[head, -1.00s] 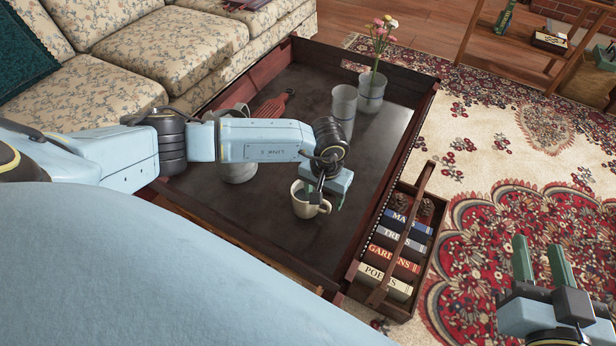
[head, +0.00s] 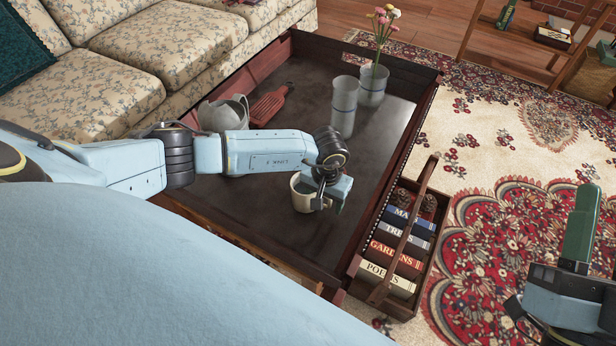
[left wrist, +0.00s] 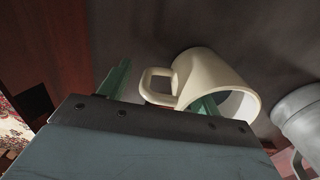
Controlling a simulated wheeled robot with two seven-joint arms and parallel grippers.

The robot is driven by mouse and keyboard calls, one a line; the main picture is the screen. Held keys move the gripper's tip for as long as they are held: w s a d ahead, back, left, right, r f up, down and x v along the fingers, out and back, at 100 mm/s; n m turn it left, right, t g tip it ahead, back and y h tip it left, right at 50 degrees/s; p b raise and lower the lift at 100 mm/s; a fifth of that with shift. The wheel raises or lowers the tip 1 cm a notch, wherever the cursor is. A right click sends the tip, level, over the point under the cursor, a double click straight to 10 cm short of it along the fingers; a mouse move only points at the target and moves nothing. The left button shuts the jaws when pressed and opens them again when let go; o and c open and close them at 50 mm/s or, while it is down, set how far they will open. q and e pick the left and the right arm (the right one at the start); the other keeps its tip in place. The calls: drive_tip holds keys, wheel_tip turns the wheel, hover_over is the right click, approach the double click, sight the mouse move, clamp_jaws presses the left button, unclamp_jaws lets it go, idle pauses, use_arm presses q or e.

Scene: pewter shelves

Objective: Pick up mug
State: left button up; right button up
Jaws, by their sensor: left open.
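The cream mug (head: 301,196) stands on the dark tray table (head: 240,215), partly hidden behind my left gripper (head: 328,200). In the left wrist view the mug (left wrist: 205,72) shows its handle on the left and its opening towards the lower right. My left gripper (left wrist: 160,92) is open at the mug, with the handle between its two green fingers. The right-hand finger overlaps the mug's rim and opening; I cannot tell whether it touches. My right gripper (head: 592,225) is at the right edge, apart from the table, seen side-on with its fingers apart.
On the table are a grey jug (head: 222,114), a red slotted utensil (head: 270,104), a grey cup (head: 343,108) and a grey vase of flowers (head: 372,88). A wooden caddy of books (head: 408,232) stands beside the table's right edge. A sofa (head: 160,50) borders the far left.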

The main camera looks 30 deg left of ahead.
use_arm(q)
drive_tip(key=shift+f, duration=0.2)
drive_tip(key=shift+c, duration=0.4)
drive_tip(key=c, duration=1.2)
drive_tip(key=shift+r, duration=0.1)
drive_tip(key=shift+c, duration=0.2)
drive_tip(key=shift+r, duration=0.1)
